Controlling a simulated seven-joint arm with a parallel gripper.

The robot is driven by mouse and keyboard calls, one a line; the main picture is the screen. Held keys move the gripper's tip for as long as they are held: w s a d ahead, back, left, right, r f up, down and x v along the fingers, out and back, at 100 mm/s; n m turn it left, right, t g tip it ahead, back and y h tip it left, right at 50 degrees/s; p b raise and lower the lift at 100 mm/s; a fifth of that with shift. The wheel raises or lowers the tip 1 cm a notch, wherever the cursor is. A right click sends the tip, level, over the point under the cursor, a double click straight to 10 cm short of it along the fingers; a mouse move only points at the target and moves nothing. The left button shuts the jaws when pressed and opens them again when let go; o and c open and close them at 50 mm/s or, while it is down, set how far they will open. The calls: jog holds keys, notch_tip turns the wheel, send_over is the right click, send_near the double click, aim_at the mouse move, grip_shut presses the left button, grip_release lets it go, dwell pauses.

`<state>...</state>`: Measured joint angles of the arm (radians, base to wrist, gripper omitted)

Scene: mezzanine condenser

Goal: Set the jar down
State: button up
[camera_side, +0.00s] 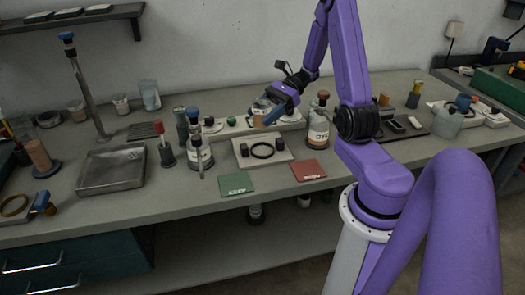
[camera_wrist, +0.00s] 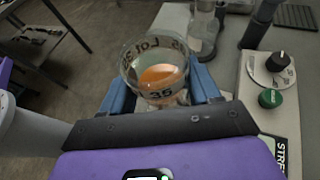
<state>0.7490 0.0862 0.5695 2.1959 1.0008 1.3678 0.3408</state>
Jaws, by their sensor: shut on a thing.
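The jar (camera_wrist: 158,70) is clear glass with dark printed marks around its wall and something orange inside. In the wrist view I look down into its open top. My gripper (camera_wrist: 158,92) is shut on it, with one blue finger on each side of the glass. In the side view my gripper (camera_side: 270,108) is over the back half of the bench, and the jar (camera_side: 261,104) shows small and partly hidden by the fingers. I cannot tell how far the jar's base is above the surface.
A pale device with a black knob and a green knob (camera_wrist: 271,98) lies right of the jar. A pale plate with a black ring (camera_side: 280,157), a green mat (camera_side: 237,184) and a red mat (camera_side: 308,170) lie in front. Bottles (camera_side: 318,132) stand close by.

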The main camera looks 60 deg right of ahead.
jog(key=shift+w+d+f+t, duration=0.15)
jog(key=shift+d+f+t, duration=0.05)
jog(key=shift+f+t, duration=0.1)
jog(key=shift+f, duration=4.65)
jog(key=shift+f, duration=0.1)
jog(key=o, duration=1.1)
